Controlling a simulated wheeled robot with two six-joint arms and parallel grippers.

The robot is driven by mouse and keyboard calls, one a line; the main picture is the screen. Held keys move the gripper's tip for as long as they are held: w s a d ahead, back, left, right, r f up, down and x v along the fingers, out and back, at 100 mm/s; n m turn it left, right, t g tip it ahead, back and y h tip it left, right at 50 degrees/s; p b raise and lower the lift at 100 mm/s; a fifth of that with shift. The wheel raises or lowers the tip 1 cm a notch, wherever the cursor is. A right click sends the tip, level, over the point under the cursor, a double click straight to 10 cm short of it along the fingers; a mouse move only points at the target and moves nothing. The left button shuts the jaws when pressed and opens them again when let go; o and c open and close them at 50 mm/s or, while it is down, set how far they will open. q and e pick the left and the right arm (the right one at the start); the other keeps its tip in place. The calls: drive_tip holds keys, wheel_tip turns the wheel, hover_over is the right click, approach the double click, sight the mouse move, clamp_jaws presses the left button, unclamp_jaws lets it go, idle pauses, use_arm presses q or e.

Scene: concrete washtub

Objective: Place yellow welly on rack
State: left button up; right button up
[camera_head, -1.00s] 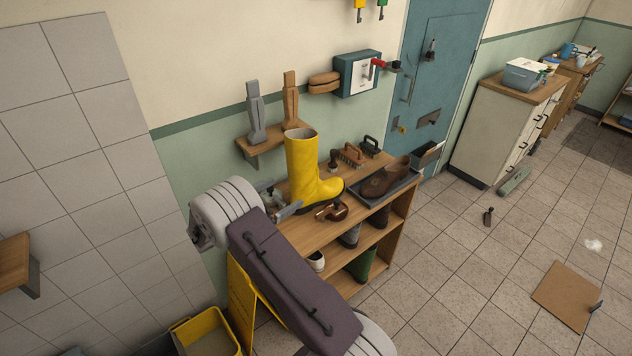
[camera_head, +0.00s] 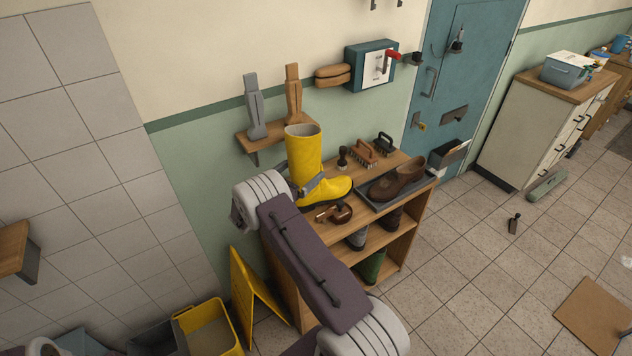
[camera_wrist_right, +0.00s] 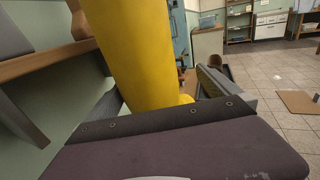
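The yellow welly (camera_head: 306,155) stands upright on the top of a wooden rack (camera_head: 414,228), its toe pointing right. My right gripper (camera_head: 312,184) is at the welly's ankle, with one finger in front of it; the other finger is hidden behind. In the right wrist view the welly's shaft (camera_wrist_right: 138,50) rises between the two fingers. A gap shows between the shaft and the right-hand finger, so the gripper looks open around it. My left gripper is not in view.
A brown shoe (camera_head: 398,180) lies on a dark tray right of the welly. Brushes (camera_head: 364,152) stand behind, and a small brown object (camera_head: 334,213) lies in front. A wall shelf (camera_head: 270,138) with boot-shaped forms is behind. A yellow floor sign (camera_head: 254,295) and yellow bucket (camera_head: 210,328) are lower left.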

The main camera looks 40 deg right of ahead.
drive_tip(key=d, duration=0.1)
drive_tip(key=w+d, duration=0.2)
drive_tip(key=shift+d+r, duration=0.2)
drive_tip(key=shift+d, duration=0.05)
drive_tip(key=shift+w+d+f, duration=0.1)
drive_tip(key=shift+w+f, duration=0.1)
drive_tip(key=shift+w, duration=0.15)
drive_tip(key=shift+s+d+r, duration=0.15)
drive_tip(key=shift+s, duration=0.15)
drive_tip(key=c, duration=1.2)
drive_tip(key=shift+s, duration=0.1)
drive_tip(key=c, duration=0.6)
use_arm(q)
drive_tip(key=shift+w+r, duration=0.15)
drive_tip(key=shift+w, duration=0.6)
use_arm(e)
drive_tip(key=shift+c, duration=1.3)
drive_tip(key=shift+r, duration=0.1)
